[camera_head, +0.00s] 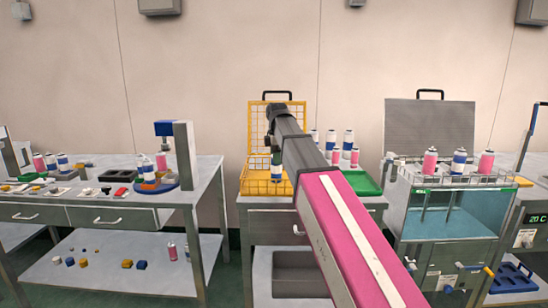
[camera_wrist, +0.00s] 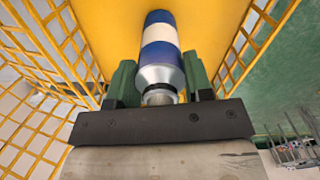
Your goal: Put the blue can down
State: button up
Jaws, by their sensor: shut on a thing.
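The blue can (camera_wrist: 161,62), blue with a white band and a silver shoulder, is between the green fingers of my gripper (camera_wrist: 160,84) in the wrist view. My gripper is shut on it near its top end. In the head view the can (camera_head: 276,173) shows inside the yellow wire basket (camera_head: 262,187), below my gripper (camera_head: 277,155). The basket also shows in the wrist view (camera_wrist: 40,45), with wire walls on both sides and a yellow floor beyond the can. Whether the can's base touches that floor I cannot tell.
The basket's open lid (camera_head: 258,125) stands upright behind. Several cans (camera_head: 348,145) and a green tray (camera_head: 362,183) are right of my arm. A tank (camera_head: 448,215) with cans in a wire rack stands further right. A cluttered bench (camera_head: 120,205) is at left.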

jog(key=o, duration=1.2)
jog(key=shift+f, duration=0.1)
jog(key=shift+o, duration=0.2)
notch_tip(320, 180, up, 12)
jog(key=shift+r, duration=0.15)
